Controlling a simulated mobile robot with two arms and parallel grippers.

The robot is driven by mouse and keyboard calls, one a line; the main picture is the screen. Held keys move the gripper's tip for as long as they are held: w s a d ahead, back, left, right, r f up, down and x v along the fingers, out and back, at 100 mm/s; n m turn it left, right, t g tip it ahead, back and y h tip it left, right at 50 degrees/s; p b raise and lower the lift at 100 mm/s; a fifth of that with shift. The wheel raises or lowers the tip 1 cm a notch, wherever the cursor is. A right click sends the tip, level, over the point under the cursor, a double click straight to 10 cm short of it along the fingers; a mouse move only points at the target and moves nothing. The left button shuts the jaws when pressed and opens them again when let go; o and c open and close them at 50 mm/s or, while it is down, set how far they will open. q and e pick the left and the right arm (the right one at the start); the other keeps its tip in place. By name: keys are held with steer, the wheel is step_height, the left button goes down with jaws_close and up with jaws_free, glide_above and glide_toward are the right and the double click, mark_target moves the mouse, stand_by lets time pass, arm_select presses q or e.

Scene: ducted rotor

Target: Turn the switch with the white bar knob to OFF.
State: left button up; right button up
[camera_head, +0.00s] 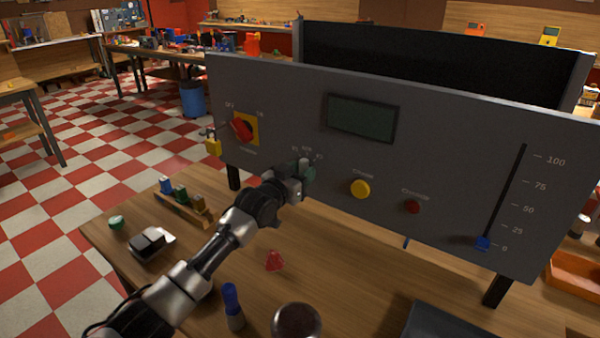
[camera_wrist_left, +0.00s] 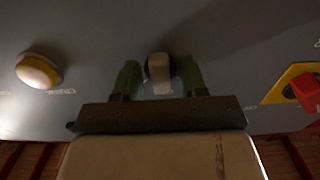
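The white bar knob (camera_wrist_left: 160,70) sits on the face of the grey panel (camera_head: 450,170), below small labels too blurred to read in the head view. In the left wrist view its pale bar lies between the two green fingers of my left gripper (camera_wrist_left: 160,80). The fingers are apart, with a narrow gap on each side of the knob, so the gripper looks open around it. In the head view my left gripper (camera_head: 304,172) hides most of the knob. I cannot tell which setting the bar points to. My right gripper is not in view.
The panel also carries a red rotary switch (camera_head: 242,128) on a yellow plate, a padlock (camera_head: 212,145), a dark display (camera_head: 362,118), a yellow button (camera_head: 360,188), a red button (camera_head: 412,207) and a blue slider (camera_head: 483,243). Small objects lie on the wooden table (camera_head: 350,270).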

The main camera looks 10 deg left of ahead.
arm_select(q)
steer(key=shift+s, duration=0.1)
steer(key=b+v, duration=0.1)
steer(key=v, duration=0.9)
steer(key=shift+s+a, duration=0.15)
steer(key=shift+s, duration=0.15)
steer(key=shift+f, duration=0.1)
